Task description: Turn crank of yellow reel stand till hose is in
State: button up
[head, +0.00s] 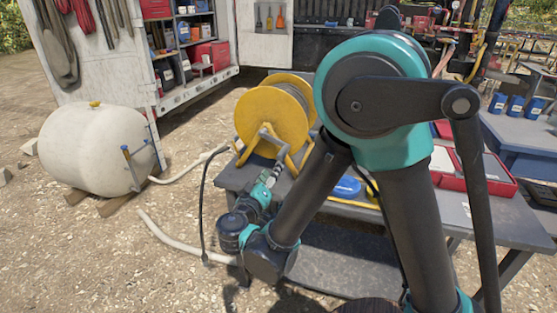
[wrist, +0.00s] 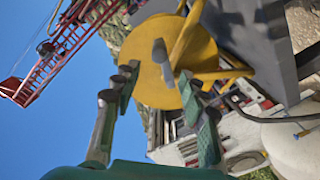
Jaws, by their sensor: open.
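The yellow reel stand (head: 262,117) stands on the grey table, with dark hose wound on its drum (head: 300,98). Its grey crank (head: 265,138) is on the near side. My gripper (head: 274,174) is just below and in front of the crank. In the wrist view my gripper (wrist: 160,80) is open, its fingers on either side of the crank's grey handle (wrist: 165,68), with the yellow reel disc (wrist: 150,85) behind. I cannot tell whether a finger touches the handle. A black hose (head: 203,185) hangs over the table's left edge to the ground.
The table (head: 228,178) also holds a blue item (head: 346,187) and an open red case (head: 470,178). A white tank (head: 95,150) stands on wood blocks at left. Pale pipe (head: 175,235) lies on the gravel. An open truck body (head: 190,60) is behind.

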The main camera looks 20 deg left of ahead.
jog(key=w+n, duration=0.1)
jog(key=w, duration=1)
jog(key=w+n, duration=0.1)
jog(key=w, duration=0.4)
jog(key=shift+w+n, duration=0.15)
jog(key=shift+n, duration=0.15)
grip_shut()
